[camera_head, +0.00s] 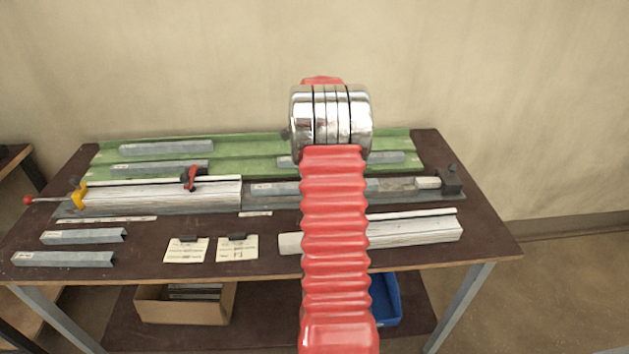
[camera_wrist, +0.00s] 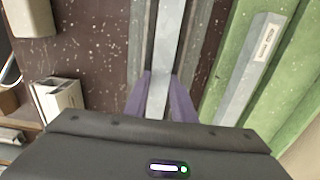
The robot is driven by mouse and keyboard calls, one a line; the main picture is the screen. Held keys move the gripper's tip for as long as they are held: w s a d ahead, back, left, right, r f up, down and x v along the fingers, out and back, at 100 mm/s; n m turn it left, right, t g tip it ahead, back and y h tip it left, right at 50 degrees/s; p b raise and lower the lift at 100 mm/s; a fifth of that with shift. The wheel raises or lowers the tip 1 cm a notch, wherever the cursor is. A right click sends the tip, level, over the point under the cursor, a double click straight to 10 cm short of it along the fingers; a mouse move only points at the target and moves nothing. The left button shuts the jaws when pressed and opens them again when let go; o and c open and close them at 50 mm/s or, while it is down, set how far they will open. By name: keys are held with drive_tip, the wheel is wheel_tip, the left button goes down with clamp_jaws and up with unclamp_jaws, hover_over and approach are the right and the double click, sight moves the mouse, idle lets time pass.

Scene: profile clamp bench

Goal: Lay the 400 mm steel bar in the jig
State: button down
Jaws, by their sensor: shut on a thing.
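The steel bar (camera_wrist: 166,40) is a long grey profile held between the purple fingers of my gripper (camera_wrist: 162,80) in the wrist view. It runs lengthwise along the grey channel of the jig (camera_wrist: 140,50); I cannot tell whether it rests on the channel floor or is just above it. In the head view, a grey bar with a pale label (camera_head: 272,189) shows along the jig (camera_head: 420,196), left of my red arm, and appears to be this held bar. My arm hides my gripper and the bar's middle there.
A green rack (camera_head: 240,143) behind the jig holds several grey bars (camera_head: 165,147). A long white block (camera_head: 160,194) with a red clamp (camera_head: 190,178) lies at the jig's left. Two bars (camera_head: 83,236), label cards (camera_head: 187,250) and another white block (camera_head: 415,233) lie in front.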

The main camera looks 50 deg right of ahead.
drive_tip(key=shift+f, duration=0.45)
drive_tip(key=shift+s+f, duration=0.1)
drive_tip(key=shift+f, duration=0.15)
drive_tip(key=c, duration=1.5)
unclamp_jaws()
wheel_tip(320, 180, up, 14)
drive_tip(key=shift+f, duration=0.25)
